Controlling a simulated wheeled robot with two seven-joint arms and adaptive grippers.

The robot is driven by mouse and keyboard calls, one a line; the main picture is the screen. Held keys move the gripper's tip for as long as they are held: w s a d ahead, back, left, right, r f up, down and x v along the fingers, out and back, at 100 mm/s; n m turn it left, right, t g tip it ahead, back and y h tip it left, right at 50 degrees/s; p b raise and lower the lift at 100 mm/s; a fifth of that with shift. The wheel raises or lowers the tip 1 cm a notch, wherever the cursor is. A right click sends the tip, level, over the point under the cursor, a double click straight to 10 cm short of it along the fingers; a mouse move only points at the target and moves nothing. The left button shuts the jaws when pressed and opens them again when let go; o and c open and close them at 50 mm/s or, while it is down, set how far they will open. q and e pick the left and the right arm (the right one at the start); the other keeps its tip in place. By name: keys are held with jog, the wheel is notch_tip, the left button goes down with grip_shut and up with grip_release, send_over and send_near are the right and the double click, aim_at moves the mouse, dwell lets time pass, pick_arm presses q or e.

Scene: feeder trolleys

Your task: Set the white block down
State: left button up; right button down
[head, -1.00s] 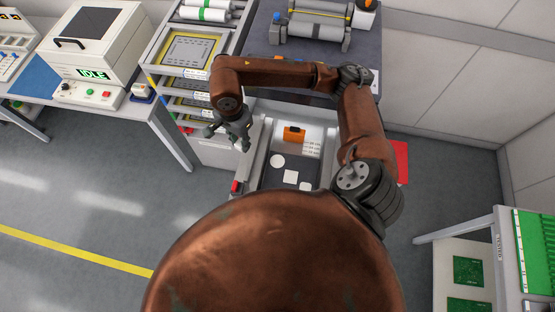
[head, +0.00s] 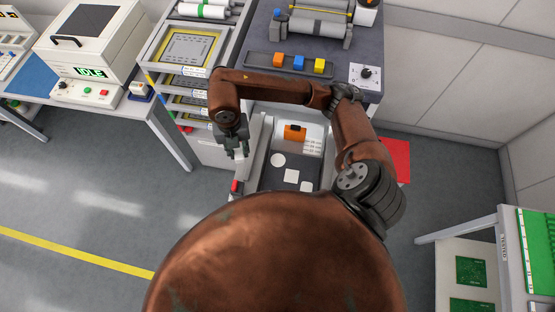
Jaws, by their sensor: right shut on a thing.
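My right gripper (head: 237,152) points down beside the left side of the open drawer (head: 261,160), in front of the shelf trolley. Its fingers are shut on the white block (head: 239,154), of which only a small pale part shows between them. The dark drawer floor carries a white circle (head: 278,160), a white square (head: 291,175) and a smaller white shape (head: 306,186). I cannot tell the height of the block over what lies below it. My left gripper is out of view.
An orange item (head: 295,133) lies at the drawer's back. Above it, a tray (head: 258,60) holds orange, blue and yellow blocks on the trolley top, near a knob box (head: 366,75). A red patch (head: 396,158) is on the floor to the right.

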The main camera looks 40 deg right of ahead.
jog(key=m, duration=0.3)
jog(key=shift+f+m, duration=0.25)
jog(key=shift+m, duration=0.15)
jog(key=shift+s+d+f, duration=0.1)
jog(key=shift+d, duration=0.05)
send_near(278, 159)
jog(key=w+a+r, duration=0.1)
jog(key=a+r, duration=0.1)
jog(key=a, duration=0.2)
jog(key=d+f, duration=0.1)
jog(key=f, duration=0.1)
jog(key=d+f, duration=0.1)
jog(key=shift+s+d+f, duration=0.3)
jog(key=shift+s+f, duration=0.05)
jog(key=shift+s+d+f, duration=0.15)
jog(key=shift+d+f, duration=0.4)
jog(key=shift+f, duration=0.1)
jog(key=shift+d+f, duration=0.15)
jog(key=shift+f, duration=1.6)
jog(key=shift+f, duration=0.1)
